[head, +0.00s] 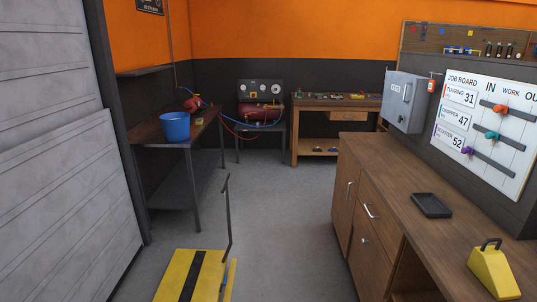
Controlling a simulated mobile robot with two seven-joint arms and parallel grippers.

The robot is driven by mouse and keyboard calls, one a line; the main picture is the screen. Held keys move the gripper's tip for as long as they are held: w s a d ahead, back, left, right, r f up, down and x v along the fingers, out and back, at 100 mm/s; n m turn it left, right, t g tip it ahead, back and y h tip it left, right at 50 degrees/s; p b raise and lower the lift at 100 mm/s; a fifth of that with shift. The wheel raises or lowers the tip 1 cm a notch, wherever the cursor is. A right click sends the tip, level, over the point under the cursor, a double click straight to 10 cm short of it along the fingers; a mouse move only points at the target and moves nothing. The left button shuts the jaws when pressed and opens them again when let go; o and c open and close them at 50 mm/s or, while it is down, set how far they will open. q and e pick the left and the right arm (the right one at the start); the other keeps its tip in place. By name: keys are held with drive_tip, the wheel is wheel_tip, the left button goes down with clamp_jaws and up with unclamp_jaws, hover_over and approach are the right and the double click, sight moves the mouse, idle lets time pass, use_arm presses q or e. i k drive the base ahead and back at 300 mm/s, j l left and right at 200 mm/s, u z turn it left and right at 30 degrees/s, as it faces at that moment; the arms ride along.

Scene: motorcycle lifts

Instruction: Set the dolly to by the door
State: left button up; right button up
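A low yellow platform with a black stripe (178,280) is at the bottom of the head view, cut off by the lower edge. It looks like the dolly. A thin dark upright bar (227,215) rises at its right side, like a handle. A large grey panelled door (60,170) fills the left side, a short way left of the platform. Neither of my grippers shows in this view.
A wooden cabinet (372,215) with a black tray (431,205) and a yellow block (493,272) bounds the right. A dark bench with a blue bucket (174,127) stands at back left. A wooden workbench (330,103) is at the back. The grey floor (275,215) between is clear.

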sight(191, 275)
drive_tip(key=i, duration=0.85)
drive_tip(key=i+u, duration=0.1)
drive_tip(key=i, duration=0.75)
drive_tip(key=i+l, duration=0.15)
drive_tip(key=i, duration=0.75)
drive_tip(key=i+l+u, duration=0.1)
drive_tip(key=i, duration=0.75)
